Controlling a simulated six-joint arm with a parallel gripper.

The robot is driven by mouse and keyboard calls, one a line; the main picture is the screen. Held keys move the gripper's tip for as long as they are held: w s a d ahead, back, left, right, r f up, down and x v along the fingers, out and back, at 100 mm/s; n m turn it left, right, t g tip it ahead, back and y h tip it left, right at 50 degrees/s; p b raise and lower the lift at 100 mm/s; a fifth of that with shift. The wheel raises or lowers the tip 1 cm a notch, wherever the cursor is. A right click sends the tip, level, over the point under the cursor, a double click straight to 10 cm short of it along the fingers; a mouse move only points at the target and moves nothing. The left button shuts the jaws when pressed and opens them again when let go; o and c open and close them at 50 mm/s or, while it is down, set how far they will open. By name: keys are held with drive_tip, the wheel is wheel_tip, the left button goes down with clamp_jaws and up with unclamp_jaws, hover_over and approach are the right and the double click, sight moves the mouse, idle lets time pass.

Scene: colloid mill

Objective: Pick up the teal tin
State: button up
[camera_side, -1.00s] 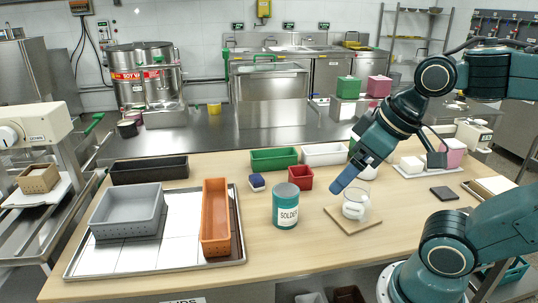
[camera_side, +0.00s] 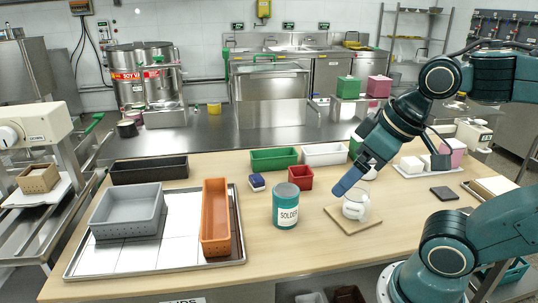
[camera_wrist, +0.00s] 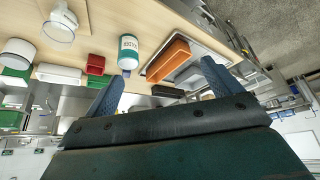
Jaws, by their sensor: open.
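The teal tin (camera_side: 286,206) stands upright on the wooden table, with a white label reading "SOLDER". My gripper (camera_side: 347,187) is to the right of the tin and apart from it, above the table near a glass jar. In the wrist view the tin (camera_wrist: 129,53) shows beyond my gripper (camera_wrist: 160,88), nearer the left finger. The two blue fingers are wide apart with nothing between them.
An orange bin (camera_side: 216,220) and a grey bin (camera_side: 126,212) sit on a metal tray (camera_side: 180,251) at left. A red bin (camera_side: 300,178) is behind the tin. Bare table lies in front of it.

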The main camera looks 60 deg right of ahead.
drive_tip(key=shift+o, duration=0.2)
drive_tip(key=shift+o, duration=0.7)
drive_tip(key=shift+w, duration=0.1)
drive_tip(key=m+g, duration=0.5)
drive_tip(key=m, duration=1.1)
hover_over(286, 189)
drive_tip(key=f, duration=1.2)
drive_tip(key=shift+a+f, duration=0.3)
drive_tip(key=shift+f, duration=0.05)
drive_tip(key=shift+d+f+m+g, duration=0.2)
drive_tip(key=shift+f+m+g, duration=0.1)
drive_tip(key=shift+f, duration=4.35)
